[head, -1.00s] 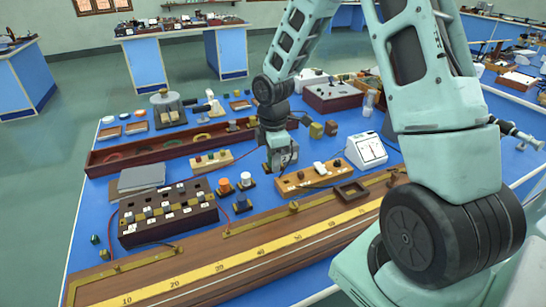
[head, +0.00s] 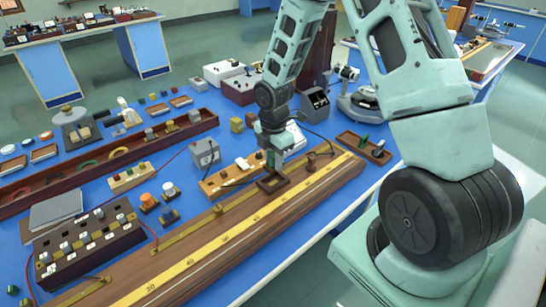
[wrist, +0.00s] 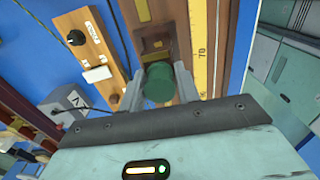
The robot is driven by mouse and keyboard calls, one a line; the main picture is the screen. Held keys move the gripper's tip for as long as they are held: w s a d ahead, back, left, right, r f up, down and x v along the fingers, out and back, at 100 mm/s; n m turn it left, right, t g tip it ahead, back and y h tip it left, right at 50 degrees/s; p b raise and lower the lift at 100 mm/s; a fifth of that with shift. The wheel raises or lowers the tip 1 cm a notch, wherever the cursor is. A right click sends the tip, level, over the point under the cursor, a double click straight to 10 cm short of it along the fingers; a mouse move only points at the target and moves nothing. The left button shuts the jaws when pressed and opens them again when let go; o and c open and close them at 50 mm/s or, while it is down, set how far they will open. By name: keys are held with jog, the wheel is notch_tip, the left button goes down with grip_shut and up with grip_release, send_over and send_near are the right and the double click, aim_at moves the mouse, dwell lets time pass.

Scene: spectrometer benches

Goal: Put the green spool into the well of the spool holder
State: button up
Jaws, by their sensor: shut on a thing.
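The green spool (wrist: 158,84) sits between the two fingers of my gripper (head: 272,168) in the wrist view, its round end facing the camera. My gripper is shut on it. The spool holder (head: 261,187) is a small dark brown square block on the long wooden scale board. It shows just beyond the spool in the wrist view (wrist: 150,33). My gripper points down right above it in the head view. The fingers and spool hide part of the well, so I cannot tell whether the spool's lower end is inside it.
The long board (head: 240,235) with a yellow scale runs along the bench's front edge. A light wooden block with switches (head: 216,184) and a grey meter box (head: 205,153) stand close by on the left. A brown tray (head: 350,138) with small green pieces lies to the right.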

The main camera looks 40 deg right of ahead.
aim_at(274, 184)
jog(key=shift+f+b, duration=2.4)
jog(key=shift+f, duration=0.6)
jog(key=o, duration=1.1)
jog(key=shift+f, duration=0.15)
jog(key=shift+s+a, duration=0.1)
jog(key=shift+s, duration=0.1)
notch_tip(274, 184, up, 18)
jog(key=shift+w, duration=0.35)
